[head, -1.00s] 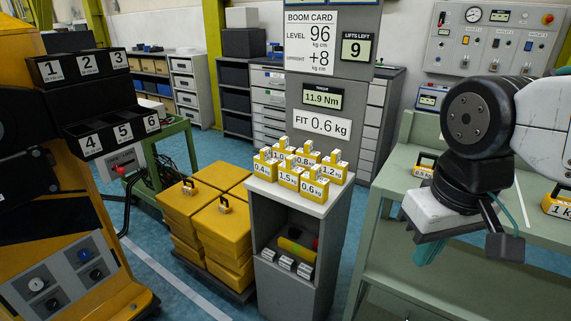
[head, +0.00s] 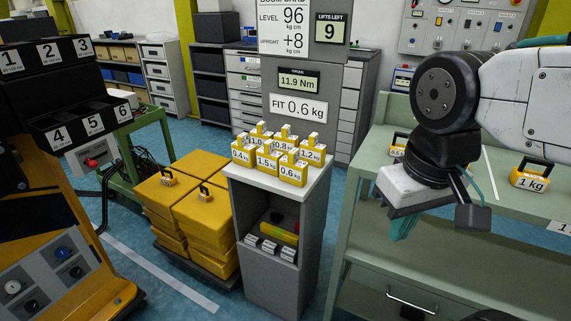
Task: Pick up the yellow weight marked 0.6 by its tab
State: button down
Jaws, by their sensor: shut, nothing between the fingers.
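The yellow weight marked 0.6 (head: 292,174) stands at the front right of a group of yellow weights on a grey pedestal (head: 318,184). Its pale tab (head: 301,164) sticks up from its top. Weights marked 0.4 (head: 241,156), 1.5 (head: 267,164) and 1.2 (head: 314,155) stand around it, with others behind. My gripper (head: 432,222) hangs to the right of the pedestal, in front of the green bench, well apart from the weight. It is shut and empty. Its fingertips are partly hidden by its own body.
A green bench (head: 390,175) at the right bears larger yellow weights, one marked 1 kg (head: 530,176). A sign (head: 298,109) reads FIT 0.6 kg behind the pedestal. Yellow blocks (head: 205,215) are stacked left of it. Numbered black bins (head: 85,128) stand at the far left.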

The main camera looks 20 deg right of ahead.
aim_at(293, 170)
jog(key=u, duration=0.65)
jog(key=i, duration=0.85)
jog(key=u, duration=0.1)
